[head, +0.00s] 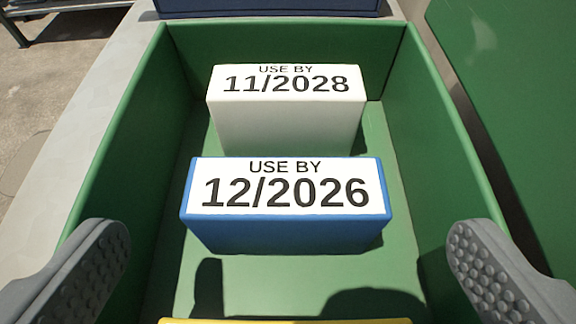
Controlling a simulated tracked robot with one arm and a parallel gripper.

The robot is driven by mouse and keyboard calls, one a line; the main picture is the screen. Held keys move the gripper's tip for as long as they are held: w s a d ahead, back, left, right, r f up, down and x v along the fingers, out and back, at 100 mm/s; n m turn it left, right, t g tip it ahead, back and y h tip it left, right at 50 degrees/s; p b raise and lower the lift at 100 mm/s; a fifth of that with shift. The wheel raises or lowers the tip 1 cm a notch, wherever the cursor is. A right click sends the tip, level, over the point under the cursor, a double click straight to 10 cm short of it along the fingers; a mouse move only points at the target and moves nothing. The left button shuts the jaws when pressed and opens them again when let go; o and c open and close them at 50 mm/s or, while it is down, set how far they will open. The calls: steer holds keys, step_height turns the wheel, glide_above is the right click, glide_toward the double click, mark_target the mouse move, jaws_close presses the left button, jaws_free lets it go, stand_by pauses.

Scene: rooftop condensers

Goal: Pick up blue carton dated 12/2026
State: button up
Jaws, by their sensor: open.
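The blue carton (288,236) stands upright in the middle of a green bin (118,160). Its white top label reads "USE BY 12/2026". My gripper (288,268) is open, with one grey studded finger at the left edge and one at the right edge of the view. The fingers are wide apart, nearer to the camera than the blue carton, and nothing is between them. They appear over the bin's two side walls.
A white carton (285,125) labelled "USE BY 11/2028" stands just behind the blue one. A yellow edge (285,321) shows at the bottom. Bare green floor lies in front of the blue carton. A dark blue object (265,8) is beyond the bin, and a green panel (515,80) is at right.

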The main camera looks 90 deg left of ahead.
mark_target(286, 188)
steer(key=x, duration=0.6)
steer(key=c, duration=1)
steer(key=shift+r, duration=0.2)
